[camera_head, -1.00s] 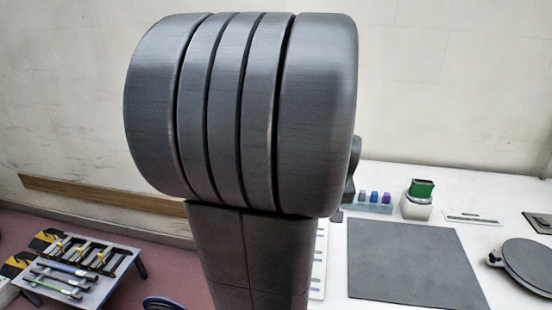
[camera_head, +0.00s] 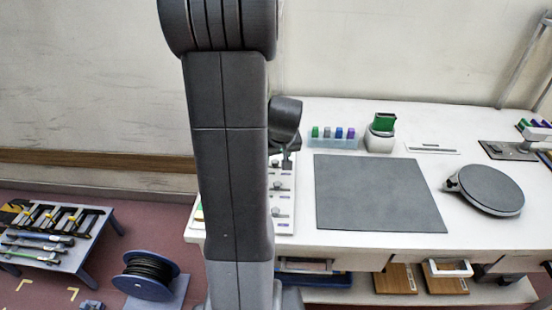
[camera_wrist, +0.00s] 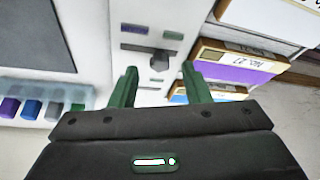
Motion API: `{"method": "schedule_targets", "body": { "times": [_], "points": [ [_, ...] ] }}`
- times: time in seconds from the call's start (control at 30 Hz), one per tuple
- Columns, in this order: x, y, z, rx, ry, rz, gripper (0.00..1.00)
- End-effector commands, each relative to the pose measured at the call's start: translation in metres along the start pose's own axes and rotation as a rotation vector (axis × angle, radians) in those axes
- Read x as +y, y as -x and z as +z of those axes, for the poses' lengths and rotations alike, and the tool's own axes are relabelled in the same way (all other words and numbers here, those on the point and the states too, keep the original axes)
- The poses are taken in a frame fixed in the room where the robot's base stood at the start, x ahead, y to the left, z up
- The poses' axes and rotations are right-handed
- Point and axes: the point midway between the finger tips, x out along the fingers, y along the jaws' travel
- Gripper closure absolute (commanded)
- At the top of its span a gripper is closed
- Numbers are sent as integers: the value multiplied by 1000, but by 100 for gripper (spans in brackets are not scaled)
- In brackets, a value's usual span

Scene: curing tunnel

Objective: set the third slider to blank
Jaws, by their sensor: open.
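A white slider panel (camera_head: 285,228) lies on the bench, left of the grey mat, partly hidden behind my arm. Grey slider knobs show on it in the head view. In the wrist view the panel (camera_wrist: 150,14) has a dark knob (camera_wrist: 159,62) on a slot, with purple and green marks beside it. My gripper (camera_wrist: 160,88) is open, its two green fingers apart and pointing toward this knob, with nothing visible between them. I cannot tell which slider in the row this is. In the head view the fingers are not clear.
A grey mat (camera_head: 378,195) lies right of the panel. Behind it are a tray of coloured blocks (camera_head: 336,143) and a white holder with a green block (camera_head: 380,139). A round turntable (camera_head: 490,188) stands at right. Label-bearing boxes (camera_wrist: 236,68) border the panel in the wrist view.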

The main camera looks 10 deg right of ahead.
Motion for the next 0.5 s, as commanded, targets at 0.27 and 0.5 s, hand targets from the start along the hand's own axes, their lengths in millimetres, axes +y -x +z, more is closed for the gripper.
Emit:
{"method": "schedule_targets", "body": {
  "times": [0.27,0.5],
  "points": [
    [0,-16,0,0,0,0,57],
    [0,-16,0,0,0,0,57]
  ]
}}
